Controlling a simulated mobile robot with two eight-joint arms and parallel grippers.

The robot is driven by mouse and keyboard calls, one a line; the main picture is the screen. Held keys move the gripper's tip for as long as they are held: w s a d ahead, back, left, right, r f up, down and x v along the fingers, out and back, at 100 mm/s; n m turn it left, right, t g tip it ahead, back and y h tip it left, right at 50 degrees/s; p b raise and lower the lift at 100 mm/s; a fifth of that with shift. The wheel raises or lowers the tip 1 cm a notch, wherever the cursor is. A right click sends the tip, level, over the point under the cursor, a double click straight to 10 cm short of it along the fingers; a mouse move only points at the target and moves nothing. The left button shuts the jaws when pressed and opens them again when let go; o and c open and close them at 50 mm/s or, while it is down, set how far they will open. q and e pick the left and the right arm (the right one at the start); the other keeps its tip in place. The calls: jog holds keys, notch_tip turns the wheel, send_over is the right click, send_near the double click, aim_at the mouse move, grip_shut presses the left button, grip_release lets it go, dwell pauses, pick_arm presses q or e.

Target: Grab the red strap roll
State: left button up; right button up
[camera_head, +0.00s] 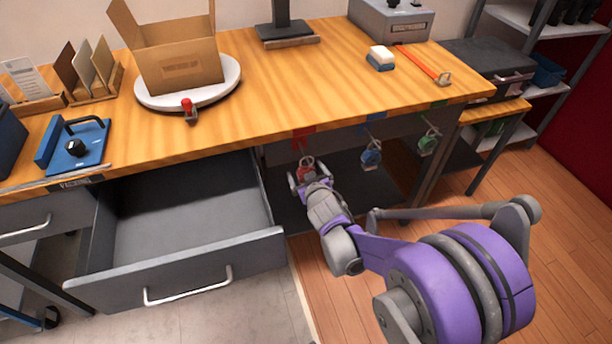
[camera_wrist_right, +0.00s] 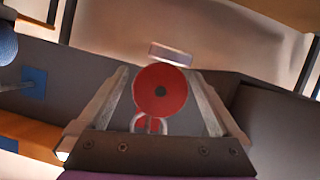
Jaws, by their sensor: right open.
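The red strap roll (camera_head: 306,169) hangs under the front edge of the workbench, below a red tag (camera_head: 303,131). My right gripper (camera_head: 306,176) is open at the roll, reaching in from the lower right. A pale ring shows at the disc's lower edge. My left gripper is not in view.
A blue strap roll (camera_head: 371,155) and a green one (camera_head: 428,143) hang to the right. An open, empty drawer (camera_head: 180,262) juts out at the left. The workbench (camera_head: 300,85) holds a cardboard box (camera_head: 180,65) on a round white turntable (camera_head: 152,101).

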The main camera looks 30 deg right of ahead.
jog(key=shift+r, duration=0.1)
jog(key=c, duration=1.5)
